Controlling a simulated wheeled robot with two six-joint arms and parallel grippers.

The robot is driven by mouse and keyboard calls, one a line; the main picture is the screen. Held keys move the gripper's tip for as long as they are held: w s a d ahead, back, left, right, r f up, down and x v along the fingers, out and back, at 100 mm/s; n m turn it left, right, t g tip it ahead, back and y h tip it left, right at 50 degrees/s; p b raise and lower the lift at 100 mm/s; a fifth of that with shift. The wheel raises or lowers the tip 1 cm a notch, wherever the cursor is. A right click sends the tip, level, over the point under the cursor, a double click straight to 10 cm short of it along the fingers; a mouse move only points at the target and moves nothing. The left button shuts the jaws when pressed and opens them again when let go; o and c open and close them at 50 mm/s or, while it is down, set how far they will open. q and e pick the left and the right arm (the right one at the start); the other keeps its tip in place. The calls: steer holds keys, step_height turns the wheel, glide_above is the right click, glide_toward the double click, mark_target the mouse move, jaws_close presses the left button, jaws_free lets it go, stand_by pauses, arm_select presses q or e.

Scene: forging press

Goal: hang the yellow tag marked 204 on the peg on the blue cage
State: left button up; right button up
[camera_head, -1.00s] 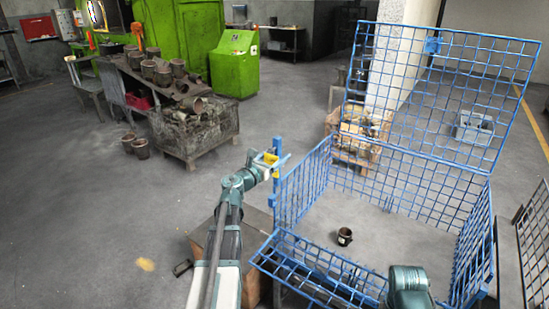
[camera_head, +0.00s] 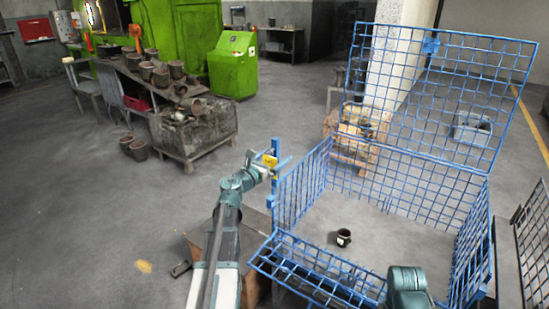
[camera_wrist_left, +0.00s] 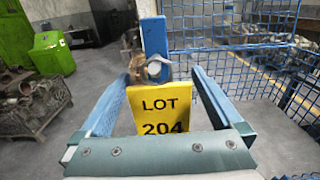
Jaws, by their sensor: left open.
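The yellow tag (camera_wrist_left: 160,108) reads LOT 204 and is upright in the left wrist view, its lower edge hidden by my gripper. Its top meets the grey rounded peg end (camera_wrist_left: 158,67) in front of the blue post (camera_wrist_left: 153,38), and it looks hung there. My left gripper (camera_wrist_left: 160,73) is open, one finger on each side of the tag with gaps between. In the head view the tag (camera_head: 270,160) is a small yellow patch by my left gripper (camera_head: 272,165), at the post (camera_head: 275,190) on the left corner of the blue cage (camera_head: 305,190). My right gripper is out of view.
A dark cup (camera_head: 344,237) stands on the cage floor. The cage's lid (camera_head: 440,90) is raised and its front panel (camera_head: 320,268) is folded outward. A brown box (camera_head: 205,245) stands below my left arm. Open floor lies to the left.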

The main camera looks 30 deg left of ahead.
arm_select(q)
steer(key=s+a, duration=0.1)
steer(key=s, duration=1.2)
steer(key=shift+s, duration=0.4)
